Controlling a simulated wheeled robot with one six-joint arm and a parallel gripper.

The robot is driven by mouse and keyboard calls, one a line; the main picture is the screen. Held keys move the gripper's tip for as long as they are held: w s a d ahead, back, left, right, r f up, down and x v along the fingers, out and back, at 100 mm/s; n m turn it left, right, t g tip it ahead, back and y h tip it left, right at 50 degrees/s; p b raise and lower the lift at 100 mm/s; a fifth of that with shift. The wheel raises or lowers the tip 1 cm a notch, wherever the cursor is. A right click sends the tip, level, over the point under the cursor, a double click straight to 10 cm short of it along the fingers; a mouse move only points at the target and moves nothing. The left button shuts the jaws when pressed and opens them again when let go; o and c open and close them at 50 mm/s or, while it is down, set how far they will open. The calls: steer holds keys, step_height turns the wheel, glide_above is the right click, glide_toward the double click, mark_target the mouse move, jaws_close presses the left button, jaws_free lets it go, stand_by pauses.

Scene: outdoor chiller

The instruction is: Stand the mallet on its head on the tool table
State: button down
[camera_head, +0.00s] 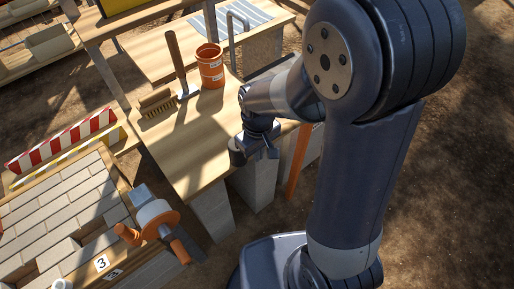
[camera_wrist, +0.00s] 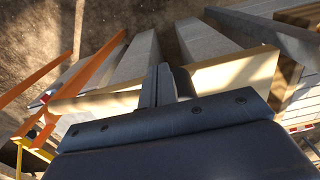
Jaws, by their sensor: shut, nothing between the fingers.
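The wooden tool table (camera_head: 190,150) stands left of my arm in the head view. My gripper (camera_head: 264,151) is at the table's right edge, well apart from the handle. In the wrist view my gripper (camera_wrist: 165,84) has its fingers together, with nothing between them. The mallet is not seen in the wrist view.
An orange pot (camera_head: 210,68) stands right of the handle, and a bristled brush (camera_head: 157,104) lies left of it. The table's front is clear. An orange-handled tool (camera_head: 157,218) rests by the paving blocks (camera_head: 55,215). An orange post (camera_head: 298,162) leans beside the table.

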mark_target(237, 160)
steer(key=w+a+f, duration=0.2)
steer(key=w+f, duration=0.1)
steer(key=f, duration=0.5)
steer(key=shift+w+p, duration=0.2)
steer(key=shift+p, duration=0.1)
steer(key=shift+a, duration=0.1)
